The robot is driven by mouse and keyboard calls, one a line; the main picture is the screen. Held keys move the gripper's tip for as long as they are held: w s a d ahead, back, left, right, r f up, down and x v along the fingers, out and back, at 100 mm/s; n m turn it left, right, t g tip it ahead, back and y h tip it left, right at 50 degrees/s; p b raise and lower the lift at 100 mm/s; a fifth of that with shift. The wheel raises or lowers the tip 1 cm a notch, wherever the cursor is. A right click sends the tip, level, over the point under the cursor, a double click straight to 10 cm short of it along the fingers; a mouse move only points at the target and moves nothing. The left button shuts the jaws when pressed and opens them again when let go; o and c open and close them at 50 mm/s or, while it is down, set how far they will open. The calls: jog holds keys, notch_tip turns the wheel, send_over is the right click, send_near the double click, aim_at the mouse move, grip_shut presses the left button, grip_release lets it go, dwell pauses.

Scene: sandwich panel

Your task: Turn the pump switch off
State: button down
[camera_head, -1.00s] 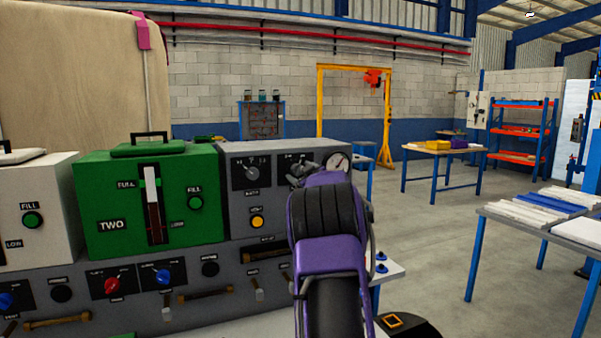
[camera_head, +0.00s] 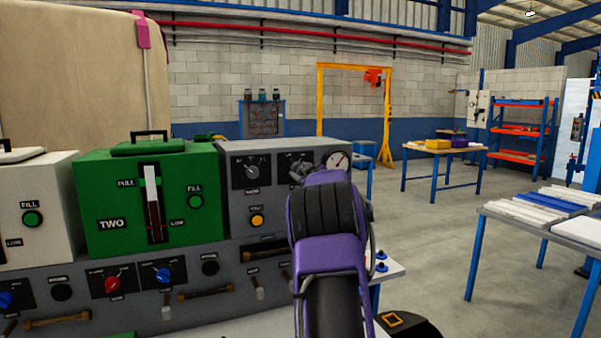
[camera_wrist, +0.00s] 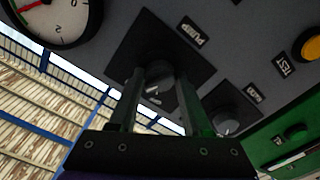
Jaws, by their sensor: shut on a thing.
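The pump switch (camera_wrist: 157,82) is a dark round knob on a black square plate, with a PUMP label (camera_wrist: 190,33) beside it in the wrist view. My gripper (camera_wrist: 156,78) has one finger on each side of the knob and is shut on it. The exact angle of the knob's pointer is hard to read between the fingers. In the head view my gripper (camera_head: 306,172) is at the right part of the grey control box (camera_head: 245,205), and my purple arm hides most of the switch.
A round gauge (camera_head: 337,160) is close beside the switch. Another knob (camera_wrist: 229,120) and a yellow TEST button (camera_wrist: 309,43) are on the same panel. The green box (camera_head: 110,195) stands to the left. Open floor and tables lie to the right.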

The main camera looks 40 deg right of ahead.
jog(key=n+b, duration=0.3)
jog(key=n, duration=0.8)
jog(key=shift+b, duration=0.35)
jog(key=shift+n, duration=0.3)
jog(key=shift+c, duration=1.8)
grip_release()
jog(key=shift+s, duration=0.1)
jog(key=b+v, duration=0.2)
jog(key=v, duration=1.5)
jog(key=shift+s, duration=0.2)
jog(key=shift+d, duration=0.1)
